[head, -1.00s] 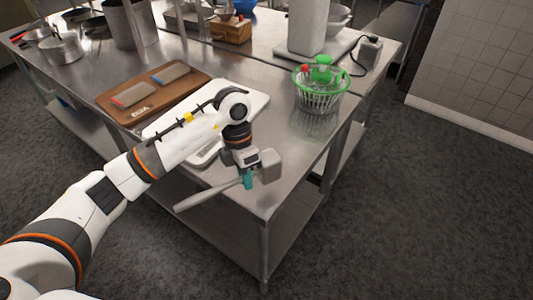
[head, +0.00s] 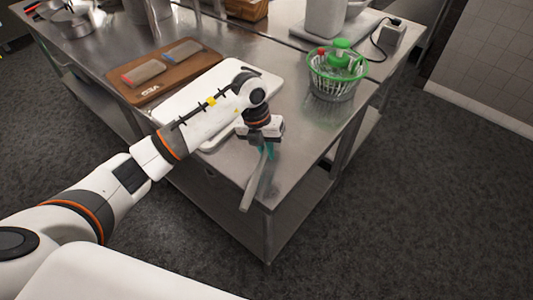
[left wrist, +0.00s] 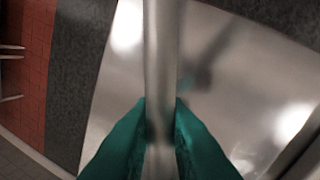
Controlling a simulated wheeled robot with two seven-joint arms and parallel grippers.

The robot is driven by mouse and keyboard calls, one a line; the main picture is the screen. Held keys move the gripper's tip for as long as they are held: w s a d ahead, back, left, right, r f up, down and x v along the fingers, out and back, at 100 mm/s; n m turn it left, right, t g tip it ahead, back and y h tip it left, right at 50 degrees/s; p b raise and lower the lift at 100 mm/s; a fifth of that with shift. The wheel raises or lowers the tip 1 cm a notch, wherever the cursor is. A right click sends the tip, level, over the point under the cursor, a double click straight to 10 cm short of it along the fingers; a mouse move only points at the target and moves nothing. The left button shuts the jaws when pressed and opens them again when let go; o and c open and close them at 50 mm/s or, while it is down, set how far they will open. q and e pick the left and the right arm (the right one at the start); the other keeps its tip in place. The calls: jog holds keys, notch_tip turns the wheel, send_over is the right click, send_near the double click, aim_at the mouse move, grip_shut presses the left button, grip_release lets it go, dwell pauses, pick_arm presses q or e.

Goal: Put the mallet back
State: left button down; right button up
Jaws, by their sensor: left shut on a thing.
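The mallet (head: 253,186) is grey, with a long handle that slants down toward the front corner of the steel table. My left gripper (head: 267,151) has teal fingers and is shut on the mallet, holding it over the table's front corner. In the left wrist view the handle (left wrist: 164,50) runs between the teal fingertips (left wrist: 161,112). The mallet's head is hard to make out behind the gripper in the head view. My right gripper is not in view.
A white board (head: 181,99) lies under my left arm on the steel table (head: 312,128). A wooden board (head: 128,90) with two packs lies left of it. A pot (head: 72,22) stands at the far left.

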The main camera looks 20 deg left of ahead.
pick_arm(q)
jog(key=shift+a+p+x, duration=0.25)
jog(key=shift+p+x, duration=0.05)
jog(key=shift+x, duration=0.85)
jog(key=shift+f, duration=0.3)
jog(key=shift+f, duration=0.1)
jog(key=c, duration=1.4)
grip_release()
jog(key=shift+r, duration=0.45)
jog(key=b+v, duration=0.3)
jog(key=v, duration=0.8)
jog(key=shift+r, duration=0.2)
